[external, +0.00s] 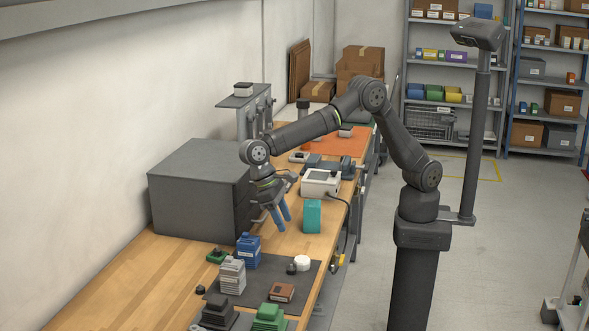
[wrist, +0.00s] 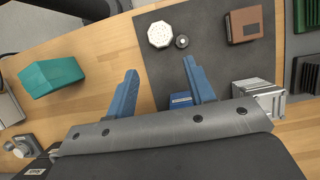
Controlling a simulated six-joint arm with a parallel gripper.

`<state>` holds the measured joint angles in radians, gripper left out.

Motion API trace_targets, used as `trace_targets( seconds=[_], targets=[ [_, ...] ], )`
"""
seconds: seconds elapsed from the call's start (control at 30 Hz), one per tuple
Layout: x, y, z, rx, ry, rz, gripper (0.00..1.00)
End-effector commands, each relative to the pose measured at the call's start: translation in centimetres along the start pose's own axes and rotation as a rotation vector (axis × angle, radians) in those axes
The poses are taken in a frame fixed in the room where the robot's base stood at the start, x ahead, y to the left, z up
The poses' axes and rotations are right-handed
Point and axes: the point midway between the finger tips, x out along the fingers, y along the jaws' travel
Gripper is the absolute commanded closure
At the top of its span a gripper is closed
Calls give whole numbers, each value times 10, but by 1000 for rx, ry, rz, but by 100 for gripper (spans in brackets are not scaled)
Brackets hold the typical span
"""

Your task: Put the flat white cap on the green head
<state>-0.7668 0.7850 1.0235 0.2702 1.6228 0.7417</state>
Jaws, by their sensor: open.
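The flat white cap (external: 302,263) lies on the dark mat; in the wrist view it is a white octagonal disc (wrist: 160,34). The green head (external: 268,317) is a ribbed, stepped green block at the near end of the mat, cut off by the picture's bottom edge. A ribbed green block also shows at the top right of the wrist view (wrist: 309,14). My gripper (external: 283,223) hangs above the bench with its blue fingers pointing down. In the wrist view my gripper (wrist: 160,72) is open and empty, with the cap beyond the fingertips.
A black knob (external: 291,269) sits beside the cap. A brown block (external: 282,292), a silver ribbed head (external: 232,276), a blue head (external: 247,250) and a dark stepped head (external: 216,314) stand nearby. A teal box (external: 312,216) and a large grey cabinet (external: 200,190) flank my gripper.

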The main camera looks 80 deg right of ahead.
Motion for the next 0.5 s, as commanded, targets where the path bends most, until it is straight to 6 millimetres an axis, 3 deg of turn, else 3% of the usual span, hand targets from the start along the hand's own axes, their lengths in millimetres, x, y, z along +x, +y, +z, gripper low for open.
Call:
trace_targets(
  seconds=[0.3, 0.5],
  targets=[
    [67, 0, 0, 0, 0, 2, 51],
    [84, 0, 0, -1, 1, 1, 51]
  ],
)
